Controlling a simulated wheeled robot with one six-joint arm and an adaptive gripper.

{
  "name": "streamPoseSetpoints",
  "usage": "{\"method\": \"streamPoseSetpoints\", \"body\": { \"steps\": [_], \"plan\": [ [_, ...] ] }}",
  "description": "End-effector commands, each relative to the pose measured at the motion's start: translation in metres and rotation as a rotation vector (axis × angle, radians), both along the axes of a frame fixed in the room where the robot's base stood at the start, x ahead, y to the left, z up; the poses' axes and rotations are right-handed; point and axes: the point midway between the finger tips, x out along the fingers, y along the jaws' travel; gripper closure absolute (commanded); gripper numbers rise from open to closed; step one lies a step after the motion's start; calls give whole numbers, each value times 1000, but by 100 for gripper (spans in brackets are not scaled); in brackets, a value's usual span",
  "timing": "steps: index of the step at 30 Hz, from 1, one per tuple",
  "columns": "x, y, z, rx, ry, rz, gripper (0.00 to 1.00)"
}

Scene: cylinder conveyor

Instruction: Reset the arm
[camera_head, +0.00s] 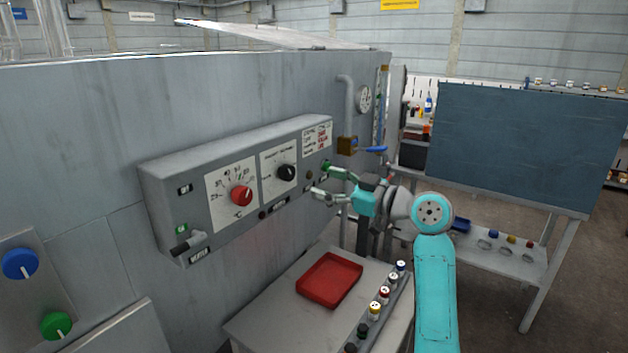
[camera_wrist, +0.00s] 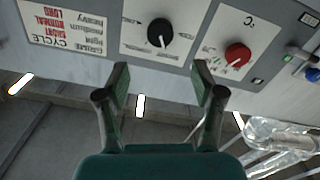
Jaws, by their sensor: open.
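My arm (camera_head: 434,285) is turquoise and reaches up from the bottom of the head view, then bends left toward the control panel. My gripper (camera_head: 320,180) is open and empty in front of the panel's right part. In the wrist view my gripper (camera_wrist: 162,78) shows two spread fingers with nothing between them. The grey control panel (camera_head: 240,225) has a red knob (camera_head: 241,195) and a black knob (camera_head: 286,172). In the wrist view the black knob (camera_wrist: 160,33) lies beyond the gap between the fingers, and the red knob (camera_wrist: 237,55) is right of it.
A small table (camera_head: 262,325) below holds a red tray (camera_head: 329,279) and a rack of several small bottles (camera_head: 375,311). A pipe with a blue-handled valve (camera_head: 370,149) is right of the panel. A dark board (camera_head: 520,145) and shelf stand at right.

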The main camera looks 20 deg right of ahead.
Motion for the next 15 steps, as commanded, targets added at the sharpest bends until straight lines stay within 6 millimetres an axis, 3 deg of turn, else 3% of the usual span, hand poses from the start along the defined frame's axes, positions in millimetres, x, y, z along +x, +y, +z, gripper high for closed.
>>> {"method": "streamPoseSetpoints", "body": {
  "steps": [15],
  "plan": [
    [-6, -4, 0, 0, 0, 1, 32]
  ]
}}
